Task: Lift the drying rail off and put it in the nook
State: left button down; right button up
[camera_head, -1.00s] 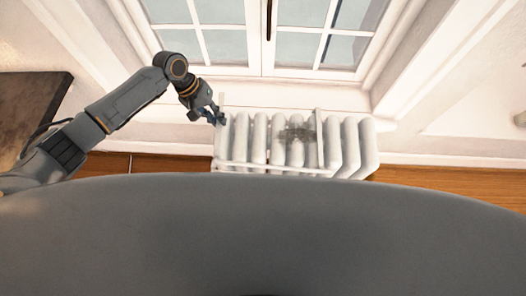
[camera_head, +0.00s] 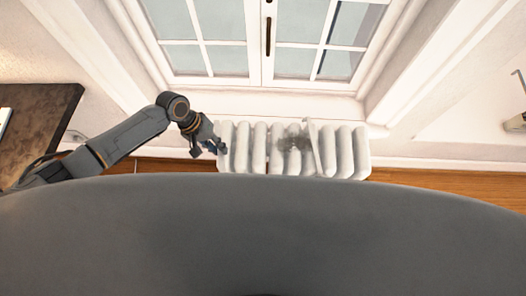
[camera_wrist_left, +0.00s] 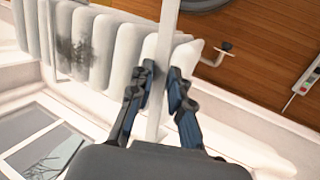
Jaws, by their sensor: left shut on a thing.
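The white drying rail is at the white radiator (camera_head: 262,145) under the window; one of its side arms (camera_head: 312,140) shows in the head view, and its lower part is hidden behind my own grey body. In the left wrist view a white bar of the rail (camera_wrist_left: 165,40) runs between the fingers, across the radiator's end (camera_wrist_left: 128,50). My left gripper (camera_head: 219,147) is shut on this bar at the radiator's left end; it also shows in the left wrist view (camera_wrist_left: 161,82). I cannot tell whether the rail still touches the radiator. My right gripper and the nook are not identifiable.
A dark table top (camera_head: 40,115) stands at the left. A valve (camera_wrist_left: 222,50) sticks out beside the radiator's end in the left wrist view. A power strip (camera_wrist_left: 307,80) lies on the wooden floor (camera_wrist_left: 255,50). A window (camera_head: 235,45) and its sill are above the radiator.

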pick_arm(q)
jog(key=s+p, duration=0.4)
jog(key=s, duration=0.3)
jog(key=shift+s+a, duration=0.15)
jog(key=shift+r, duration=0.1)
jog(key=s+p, duration=0.4)
jog(key=s, duration=1)
dwell(0.9)
